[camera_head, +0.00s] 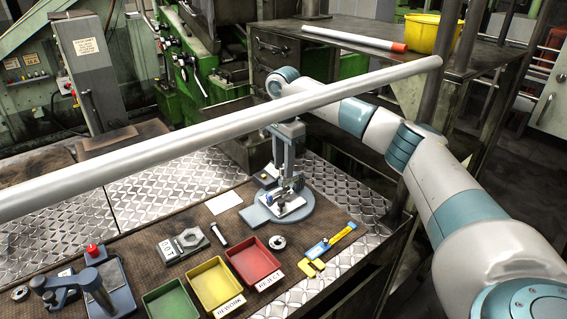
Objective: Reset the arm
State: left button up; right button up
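My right arm (450,190), white and teal, comes in from the right and bends down behind the long bar. My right gripper (287,180) points down over a blue-grey round-based bench device (301,215). Its fingers are small and blend with the device, so I cannot tell whether they are open, shut or touching it. No held part can be made out. My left arm and gripper are not in view.
A long pale bar (210,125) crosses the view in front of my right arm. Green (171,303), yellow (215,286) and red (253,261) trays, a bolt (218,235), a ring-shaped part (277,242) and a yellow-blue caliper (330,243) lie on the bench mat.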

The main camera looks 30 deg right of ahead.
jog(key=m, duration=0.4)
jog(key=shift+c, duration=0.2)
jog(key=c, duration=0.5)
jog(key=shift+c, duration=0.2)
